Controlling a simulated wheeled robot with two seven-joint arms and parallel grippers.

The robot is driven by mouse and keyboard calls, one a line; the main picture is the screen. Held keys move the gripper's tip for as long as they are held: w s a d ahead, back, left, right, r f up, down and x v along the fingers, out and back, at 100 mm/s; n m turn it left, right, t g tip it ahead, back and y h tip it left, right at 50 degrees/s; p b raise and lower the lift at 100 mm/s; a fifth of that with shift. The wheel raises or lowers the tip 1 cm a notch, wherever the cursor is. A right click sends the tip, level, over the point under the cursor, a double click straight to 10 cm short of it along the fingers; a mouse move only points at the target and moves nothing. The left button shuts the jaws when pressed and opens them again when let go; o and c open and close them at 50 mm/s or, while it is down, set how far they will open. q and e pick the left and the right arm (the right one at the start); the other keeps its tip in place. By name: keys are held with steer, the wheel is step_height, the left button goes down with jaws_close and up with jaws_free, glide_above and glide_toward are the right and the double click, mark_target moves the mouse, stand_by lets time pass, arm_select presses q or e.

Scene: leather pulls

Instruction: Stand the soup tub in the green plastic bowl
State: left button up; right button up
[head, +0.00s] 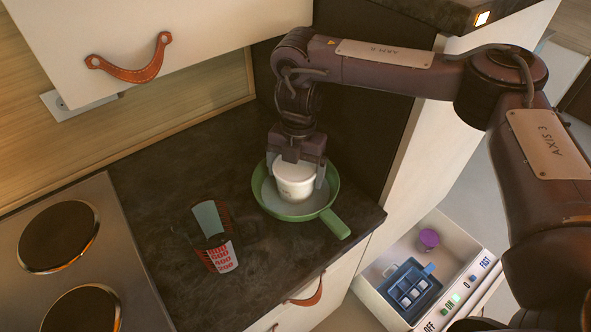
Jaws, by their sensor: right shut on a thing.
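The soup tub (295,187) is a white round tub, upright, with faint print on its side. My right gripper (297,178) comes down from above and is shut on it, one finger at each side. The tub is inside the outline of a green round vessel (333,192) on the dark counter. This vessel looks like a shallow pan with a handle pointing to the lower right; I take it for the green plastic bowl. Whether the tub's base touches its floor, I cannot tell. My left gripper is not in view.
A stove (90,225) is farther left. A cabinet with a leather pull (135,72) hangs above. An open drawer (440,240) at lower right holds a purple thing and a blue tray.

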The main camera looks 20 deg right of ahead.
steer(key=shift+f, duration=0.2)
steer(key=o, duration=1.1)
steer(key=shift+s, duration=0.1)
steer(key=r, duration=0.8)
steer(key=w+r, duration=0.1)
steer(key=r, duration=0.3)
steer(key=shift+w+d+r, duration=0.1)
steer(key=shift+d+r, duration=0.1)
steer(key=shift+d, duration=0.2)
